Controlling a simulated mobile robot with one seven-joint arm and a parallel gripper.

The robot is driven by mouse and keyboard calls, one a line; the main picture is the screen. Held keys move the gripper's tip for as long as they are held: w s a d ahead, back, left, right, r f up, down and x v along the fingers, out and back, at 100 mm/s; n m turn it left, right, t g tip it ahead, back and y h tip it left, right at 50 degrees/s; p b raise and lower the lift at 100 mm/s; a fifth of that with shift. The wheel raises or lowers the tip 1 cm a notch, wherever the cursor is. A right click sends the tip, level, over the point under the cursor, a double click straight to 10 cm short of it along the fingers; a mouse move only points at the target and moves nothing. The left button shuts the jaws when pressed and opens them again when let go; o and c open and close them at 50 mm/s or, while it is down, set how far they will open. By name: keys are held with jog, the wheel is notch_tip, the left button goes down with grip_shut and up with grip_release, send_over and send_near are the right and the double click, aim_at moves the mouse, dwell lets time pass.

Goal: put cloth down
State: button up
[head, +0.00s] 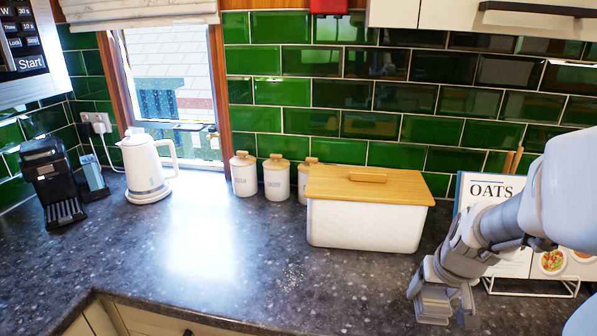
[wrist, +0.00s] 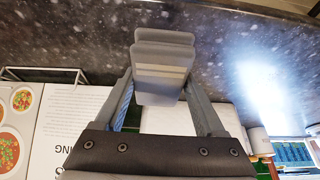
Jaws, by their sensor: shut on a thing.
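My gripper (head: 441,303) is over the right part of the dark speckled counter (head: 230,265), in front of the white box with the wooden lid. How high the fingertips are above the counter is unclear.
The white box (head: 365,224) stands behind my gripper, and an oats cookbook (head: 478,190) on a wire stand is at right. Several white canisters (head: 244,176), a kettle (head: 147,168) and a coffee machine (head: 57,180) stand further left. The counter's middle and front are clear.

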send_over(393, 302)
jog(key=f, duration=0.5)
jog(key=shift+s+a, duration=0.15)
jog(key=shift+s, duration=0.25)
jog(key=shift+f, duration=2)
jog(key=shift+f+b, duration=0.35)
jog(key=shift+b, duration=0.2)
jog(key=o, duration=1.2)
jog(key=shift+a, duration=0.1)
jog(key=shift+c, duration=0.2)
jog(key=shift+s, duration=0.1)
